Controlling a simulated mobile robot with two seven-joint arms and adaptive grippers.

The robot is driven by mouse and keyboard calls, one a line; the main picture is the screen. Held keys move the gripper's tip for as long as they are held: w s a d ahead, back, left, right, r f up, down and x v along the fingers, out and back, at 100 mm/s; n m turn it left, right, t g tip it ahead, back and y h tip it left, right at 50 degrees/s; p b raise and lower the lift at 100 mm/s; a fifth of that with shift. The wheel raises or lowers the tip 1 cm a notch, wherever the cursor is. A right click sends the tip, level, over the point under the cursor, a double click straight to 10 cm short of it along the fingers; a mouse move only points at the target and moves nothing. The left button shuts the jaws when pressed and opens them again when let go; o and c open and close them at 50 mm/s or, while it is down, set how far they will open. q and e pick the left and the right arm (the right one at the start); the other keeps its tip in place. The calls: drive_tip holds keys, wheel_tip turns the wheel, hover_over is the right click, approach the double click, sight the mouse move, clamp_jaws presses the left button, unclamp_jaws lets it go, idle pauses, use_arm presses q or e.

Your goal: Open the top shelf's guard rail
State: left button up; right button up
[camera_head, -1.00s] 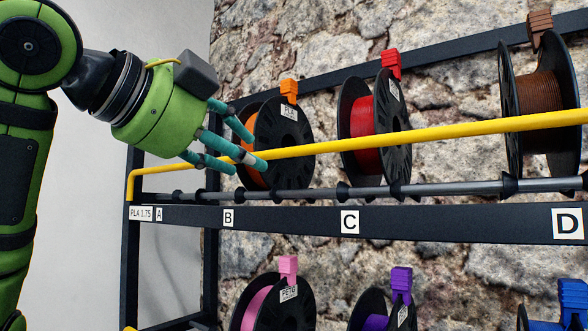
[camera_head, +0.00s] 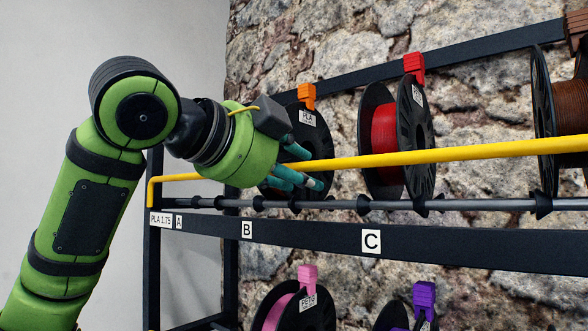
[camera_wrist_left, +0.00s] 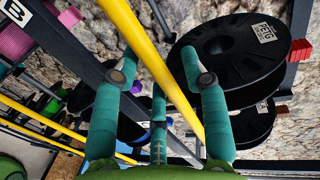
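The top shelf's guard rail (camera_head: 420,157) is a yellow bar across the front of the spools, bent down at its left end onto the rack. My left gripper (camera_head: 308,166) is at the rail in front of the orange-clipped spool (camera_head: 318,150), hiding part of both. In the left wrist view, the teal fingers of my left gripper (camera_wrist_left: 160,75) are spread apart. The yellow rail (camera_wrist_left: 150,48) runs between the two outer fingers there; I cannot tell whether they touch it. My right gripper is in neither view.
A red spool (camera_head: 383,142) and a brown spool (camera_head: 568,108) stand behind the rail. A grey rod (camera_head: 470,206) and the labelled dark shelf beam (camera_head: 310,236) run below it. Pink (camera_head: 280,312) and purple-clipped (camera_head: 395,318) spools sit lower. A stone wall (camera_head: 350,60) is behind.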

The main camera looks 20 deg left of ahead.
use_arm(q)
clamp_jaws()
drive_tip(key=shift+a, duration=0.1)
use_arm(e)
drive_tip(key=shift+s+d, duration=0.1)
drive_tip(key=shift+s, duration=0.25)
